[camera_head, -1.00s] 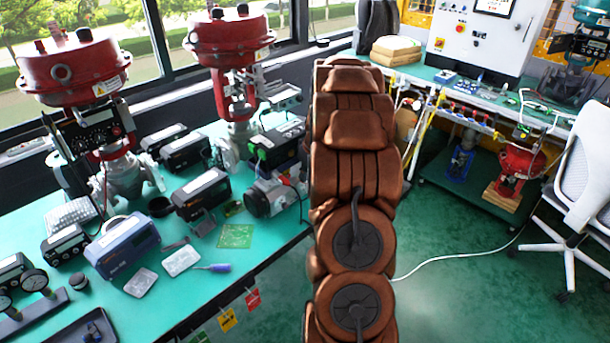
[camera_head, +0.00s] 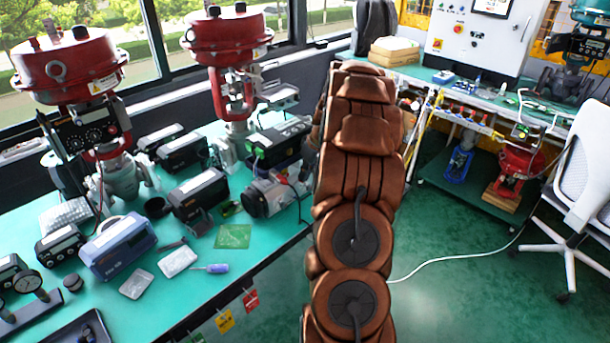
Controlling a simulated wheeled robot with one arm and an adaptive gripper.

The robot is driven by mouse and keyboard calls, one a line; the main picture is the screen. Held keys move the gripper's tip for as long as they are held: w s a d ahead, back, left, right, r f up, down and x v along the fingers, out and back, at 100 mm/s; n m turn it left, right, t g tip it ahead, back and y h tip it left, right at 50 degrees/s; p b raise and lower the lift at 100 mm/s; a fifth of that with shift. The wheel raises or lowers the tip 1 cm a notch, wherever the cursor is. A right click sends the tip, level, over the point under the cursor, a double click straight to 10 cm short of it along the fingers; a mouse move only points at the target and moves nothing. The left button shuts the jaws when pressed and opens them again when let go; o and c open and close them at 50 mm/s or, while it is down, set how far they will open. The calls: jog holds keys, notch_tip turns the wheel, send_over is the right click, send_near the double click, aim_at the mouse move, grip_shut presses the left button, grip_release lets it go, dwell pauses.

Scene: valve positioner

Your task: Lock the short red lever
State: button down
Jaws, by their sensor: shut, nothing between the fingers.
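I cannot make out a short red lever for certain. A row of small fittings with red parts (camera_head: 480,119) runs along the front of the right-hand bench, too small to tell apart. My brown padded arm rises through the middle of the view. My gripper's fingers do not show; the far end of the arm hides them. A small dark grey shape shows at the arm's upper left edge, and I cannot tell what it is.
A teal bench (camera_head: 150,301) on the left holds two red-topped valves (camera_head: 72,68) (camera_head: 228,42) and several instruments. Red (camera_head: 250,300) and yellow (camera_head: 225,321) tags hang at its edge. A white chair (camera_head: 585,165) stands right. Green floor between is clear except a white cable (camera_head: 450,259).

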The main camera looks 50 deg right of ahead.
jog(key=shift+d+f+y+b, duration=0.25)
jog(key=shift+f+y+b, duration=0.1)
jog(key=shift+y+b, duration=0.3)
jog(key=shift+d+f+b, duration=0.45)
jog(key=shift+f+b, duration=0.05)
jog(key=shift+b, duration=1.45)
jog(key=shift+a+r+b, duration=0.3)
jog(key=shift+a+r, duration=0.05)
jog(key=shift+a, duration=0.4)
jog(key=w+b+v, duration=0.1)
jog(key=v, duration=1.3)
jog(key=shift+d+r, duration=0.1)
